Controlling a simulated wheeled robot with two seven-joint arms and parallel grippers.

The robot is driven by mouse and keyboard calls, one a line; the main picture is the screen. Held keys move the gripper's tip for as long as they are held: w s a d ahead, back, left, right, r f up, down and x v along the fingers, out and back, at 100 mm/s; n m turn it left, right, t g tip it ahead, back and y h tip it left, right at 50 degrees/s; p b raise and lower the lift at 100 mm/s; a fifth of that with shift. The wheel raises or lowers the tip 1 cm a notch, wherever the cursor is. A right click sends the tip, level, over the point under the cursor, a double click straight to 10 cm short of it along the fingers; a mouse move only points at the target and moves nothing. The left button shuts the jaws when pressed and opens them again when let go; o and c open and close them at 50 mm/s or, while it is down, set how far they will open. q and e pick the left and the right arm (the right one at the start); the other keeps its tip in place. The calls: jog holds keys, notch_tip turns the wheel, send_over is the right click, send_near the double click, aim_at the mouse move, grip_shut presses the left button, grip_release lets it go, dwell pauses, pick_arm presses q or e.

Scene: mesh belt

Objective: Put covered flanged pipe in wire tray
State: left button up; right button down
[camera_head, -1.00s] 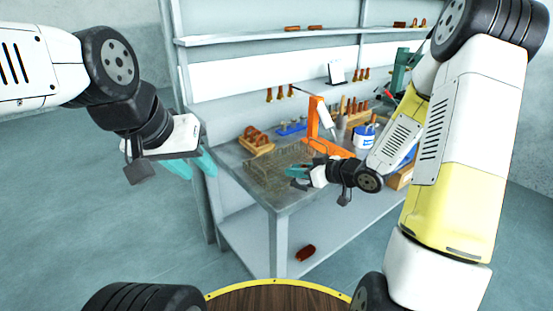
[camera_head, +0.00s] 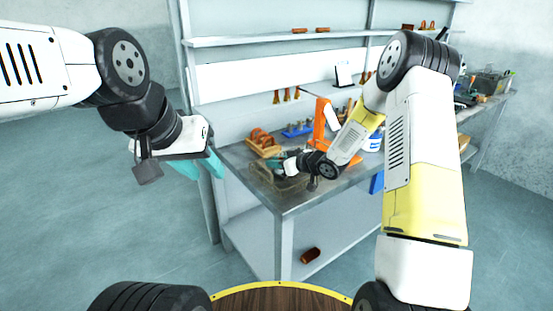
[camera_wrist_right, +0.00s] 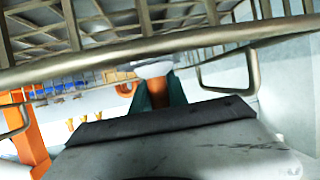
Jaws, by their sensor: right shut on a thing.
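The wire tray (camera_head: 270,180) sits on the near left part of the workbench. Its mesh and rim fill the upper part of the right wrist view (camera_wrist_right: 200,47). My right gripper (camera_head: 281,163) is at the tray, over its right part in the head view. In the right wrist view its teal fingers (camera_wrist_right: 160,92) are shut on a small piece with a pale disc end (camera_wrist_right: 152,69), which looks like the covered flanged pipe. The fingers and rim hide most of it. My left gripper (camera_head: 198,166) hangs left of the bench; its finger gap is unclear.
A wooden rack (camera_head: 264,142) with copper-coloured parts stands behind the tray. An orange stand (camera_head: 320,122) and a white-blue tub (camera_head: 373,142) are to the right. A brown part (camera_head: 310,255) lies on the lower shelf (camera_head: 265,240). The bench front right is clear.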

jog(key=shift+f, duration=0.35)
jog(key=shift+f, duration=0.15)
jog(key=c, duration=1.3)
grip_release()
